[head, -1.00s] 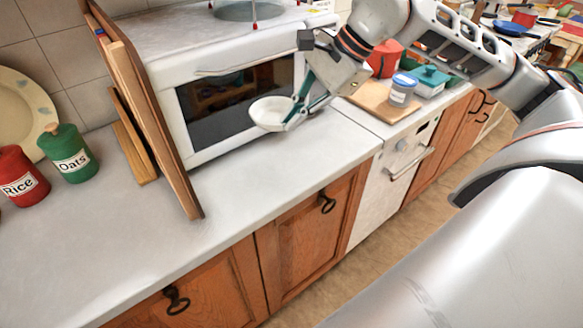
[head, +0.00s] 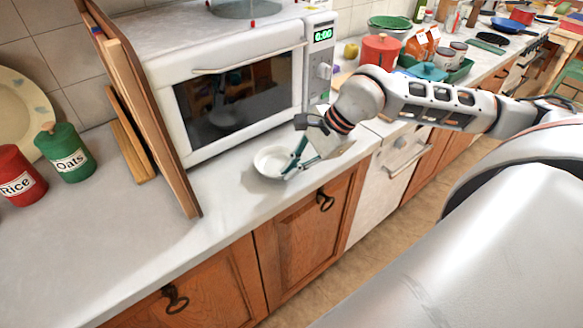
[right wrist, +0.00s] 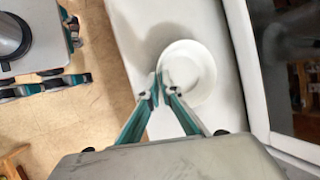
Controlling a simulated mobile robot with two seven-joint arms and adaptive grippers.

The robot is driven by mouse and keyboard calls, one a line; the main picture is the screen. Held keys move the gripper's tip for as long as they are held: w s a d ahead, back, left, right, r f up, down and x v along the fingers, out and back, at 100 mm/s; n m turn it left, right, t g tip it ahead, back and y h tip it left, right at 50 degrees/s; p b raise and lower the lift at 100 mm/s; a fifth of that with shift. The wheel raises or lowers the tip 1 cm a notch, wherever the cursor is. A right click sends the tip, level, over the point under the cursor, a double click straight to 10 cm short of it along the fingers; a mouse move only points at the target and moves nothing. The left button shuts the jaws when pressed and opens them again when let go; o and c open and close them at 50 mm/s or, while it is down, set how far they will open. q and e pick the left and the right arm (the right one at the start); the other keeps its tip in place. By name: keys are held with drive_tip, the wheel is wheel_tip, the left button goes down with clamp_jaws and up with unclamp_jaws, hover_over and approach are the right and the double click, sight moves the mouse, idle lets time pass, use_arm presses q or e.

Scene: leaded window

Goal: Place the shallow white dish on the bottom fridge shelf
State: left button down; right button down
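The shallow white dish (head: 268,161) is in front of the microwave, at or just above the worktop; I cannot tell whether it touches it. My right gripper (head: 293,167) is at the dish's right side in the head view, its fingers pinching the rim. In the right wrist view the dish (right wrist: 195,68) lies beyond the fingertips, and the gripper (right wrist: 165,88) has one finger outside the rim and one inside the bowl. My left gripper is not in view. No fridge or shelf shows.
A white microwave (head: 240,95) stands behind the dish. Wooden boards (head: 150,110) lean at its left, beside a green Oats jar (head: 67,155) and a red Rice jar (head: 18,175). The worktop (head: 130,235) is clear at the front left.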

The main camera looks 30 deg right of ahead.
drive_tip(key=shift+f, duration=0.15)
drive_tip(key=c, duration=2.3)
unclamp_jaws()
